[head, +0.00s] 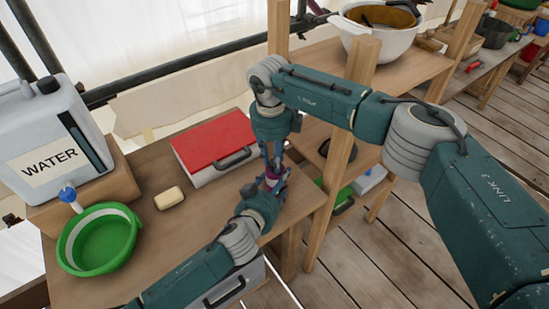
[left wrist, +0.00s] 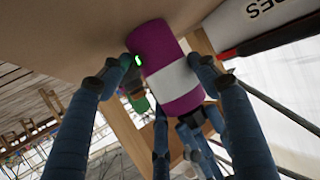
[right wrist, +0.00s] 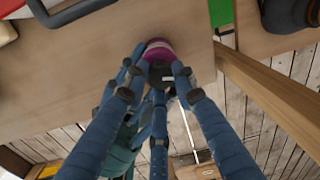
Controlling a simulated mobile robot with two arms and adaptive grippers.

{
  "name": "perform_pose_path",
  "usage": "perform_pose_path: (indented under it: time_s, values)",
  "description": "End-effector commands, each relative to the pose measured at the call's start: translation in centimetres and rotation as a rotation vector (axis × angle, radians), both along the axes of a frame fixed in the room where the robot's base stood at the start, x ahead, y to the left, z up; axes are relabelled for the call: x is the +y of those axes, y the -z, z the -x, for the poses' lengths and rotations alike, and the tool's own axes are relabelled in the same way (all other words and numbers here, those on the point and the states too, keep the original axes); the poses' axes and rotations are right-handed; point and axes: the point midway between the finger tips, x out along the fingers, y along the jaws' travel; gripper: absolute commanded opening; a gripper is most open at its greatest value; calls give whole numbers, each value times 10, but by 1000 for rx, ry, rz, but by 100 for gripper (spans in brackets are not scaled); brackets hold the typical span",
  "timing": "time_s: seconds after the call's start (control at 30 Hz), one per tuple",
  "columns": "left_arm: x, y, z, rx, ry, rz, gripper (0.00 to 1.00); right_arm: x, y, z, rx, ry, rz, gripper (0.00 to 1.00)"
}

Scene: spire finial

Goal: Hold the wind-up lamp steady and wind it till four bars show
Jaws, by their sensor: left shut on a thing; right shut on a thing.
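The wind-up lamp is a purple cylinder with a white band in the left wrist view (left wrist: 180,75). A small green lit mark (left wrist: 138,60) shows on its side; I cannot count bars. My left gripper (left wrist: 160,68) is shut around the lamp's body, one finger on each side. In the right wrist view the lamp's purple end (right wrist: 158,47) faces me, with a dark winding part (right wrist: 160,72) on it. My right gripper (right wrist: 155,84) is shut on that part. In the head view both grippers meet at the lamp (head: 273,180), which they mostly hide, near the table's right edge.
The wooden table (head: 190,230) also bears a red-lidded case (head: 212,137), a soap bar (head: 169,198), a green basin (head: 100,238) and a water canister (head: 50,130) on a wooden block. A wooden shelf post (head: 335,180) stands close right of my grippers.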

Motion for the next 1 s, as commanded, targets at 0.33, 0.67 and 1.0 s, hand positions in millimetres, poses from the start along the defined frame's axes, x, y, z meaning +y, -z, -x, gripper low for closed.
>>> perform_pose_path:
  time_s: [0.33, 0.67, 1.0]
  values:
    - [-3, 2, 3, 3, 7, 1, 30, 1, -1, -2, -12, 197, -1, 0]
    - [-3, 2, 3, 4, 6, 1, 30, 0, -1, -3, -14, 258, 0, 0]
    - [-3, 2, 3, 4, 7, 2, 30, 0, -1, -3, -14, 260, -1, 0]
